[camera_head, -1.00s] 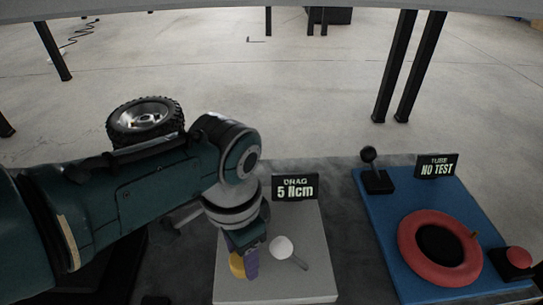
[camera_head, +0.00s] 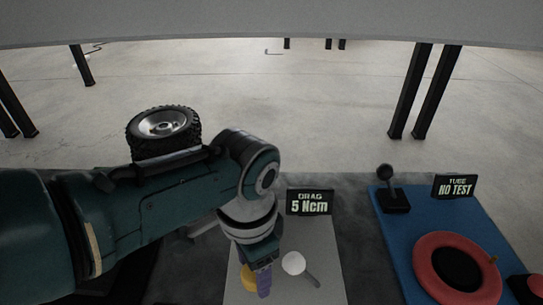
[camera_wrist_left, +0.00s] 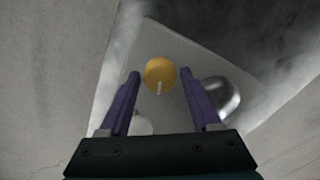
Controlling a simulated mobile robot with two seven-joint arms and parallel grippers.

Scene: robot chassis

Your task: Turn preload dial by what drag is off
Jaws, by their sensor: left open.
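A yellow round knob (camera_head: 248,278), which I take for the preload dial, sits on a light grey board (camera_head: 327,262). In the left wrist view the knob (camera_wrist_left: 160,72) carries a white pointer mark and lies ahead of the fingertips, between their lines. My left gripper (camera_head: 264,282) is open, with purple fingers that also show in the wrist view (camera_wrist_left: 163,90). It hangs over the board and partly hides the knob in the head view. I cannot tell if it touches. The DRAG sign (camera_head: 310,202) reads 5 Ncm. My right gripper is out of view.
A white round piece with a grey handle (camera_head: 294,263) is right of my gripper. A blue board (camera_head: 395,240) at the right bears a red ring (camera_head: 427,265), a black lever (camera_head: 386,175) and a TUBE sign (camera_head: 455,187) reading NO TEST. A wheel (camera_head: 163,133) stands beyond my arm.

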